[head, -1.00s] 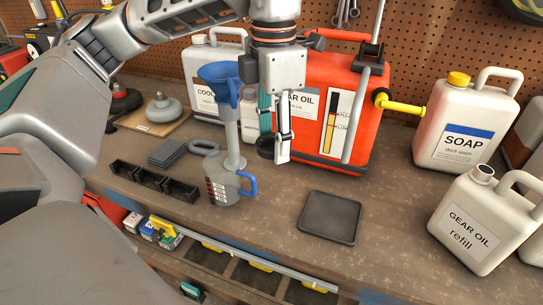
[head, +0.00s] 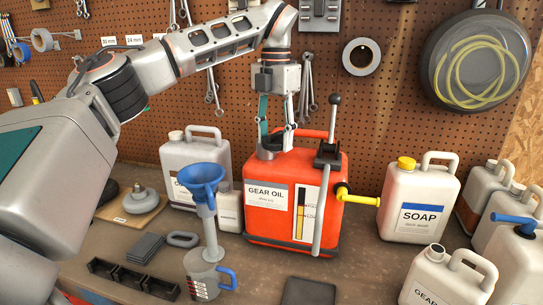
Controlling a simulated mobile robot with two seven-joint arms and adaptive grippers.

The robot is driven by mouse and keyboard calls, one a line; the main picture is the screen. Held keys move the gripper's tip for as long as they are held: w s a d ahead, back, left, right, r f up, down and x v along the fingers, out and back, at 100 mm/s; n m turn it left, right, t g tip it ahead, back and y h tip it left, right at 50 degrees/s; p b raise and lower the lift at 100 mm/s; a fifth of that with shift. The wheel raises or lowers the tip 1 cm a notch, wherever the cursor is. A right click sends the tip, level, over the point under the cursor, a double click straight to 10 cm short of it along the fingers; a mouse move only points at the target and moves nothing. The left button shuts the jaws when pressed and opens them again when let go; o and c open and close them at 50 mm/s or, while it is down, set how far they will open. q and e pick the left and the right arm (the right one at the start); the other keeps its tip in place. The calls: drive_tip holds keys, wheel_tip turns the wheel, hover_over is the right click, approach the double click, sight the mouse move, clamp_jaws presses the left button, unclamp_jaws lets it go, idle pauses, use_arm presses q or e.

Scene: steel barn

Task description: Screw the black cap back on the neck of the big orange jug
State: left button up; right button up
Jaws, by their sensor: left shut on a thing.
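The big orange jug (head: 266,217) stands upright at the back of the bench, with a "GEAR OIL" label and a level strip on its front. My left gripper (head: 275,140) points down over the jug's top left corner. It is shut on the black cap (head: 267,151), which sits at the top of the jug where the neck is. The neck is hidden behind the cap and fingers, so I cannot tell whether the cap is seated on it or just above. My right gripper is not in view.
A black lever pump with a yellow spout (head: 362,199) is on the jug's right side. A blue funnel (head: 202,176) stands over a measuring jug (head: 203,277) in front left. White containers, including the soap jug (head: 414,205), stand either side. A dark tray (head: 308,292) lies in front.

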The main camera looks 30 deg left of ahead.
use_arm(q)
drive_tip(key=w+a+r+n+p, duration=0.2)
drive_tip(key=w+a+r+p, duration=0.1)
drive_tip(key=w+a+r, duration=0.3)
drive_tip(key=shift+s+d+f, duration=0.15)
drive_tip(key=shift+s+f, duration=0.1)
drive_tip(key=shift+f, duration=0.65)
drive_tip(key=shift+s+d+f, duration=0.15)
drive_tip(key=shift+s+f, duration=0.05)
drive_tip(key=shift+f, duration=0.7)
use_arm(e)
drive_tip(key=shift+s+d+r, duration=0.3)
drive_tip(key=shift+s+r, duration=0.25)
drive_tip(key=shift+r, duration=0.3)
use_arm(q)
drive_tip(key=shift+f, duration=0.4)
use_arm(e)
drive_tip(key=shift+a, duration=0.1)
use_arm(q)
drive_tip(key=shift+f, duration=0.35)
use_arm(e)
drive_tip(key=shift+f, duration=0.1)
use_arm(q)
drive_tip(key=shift+f+b, duration=0.15)
drive_tip(key=shift+b, duration=0.15)
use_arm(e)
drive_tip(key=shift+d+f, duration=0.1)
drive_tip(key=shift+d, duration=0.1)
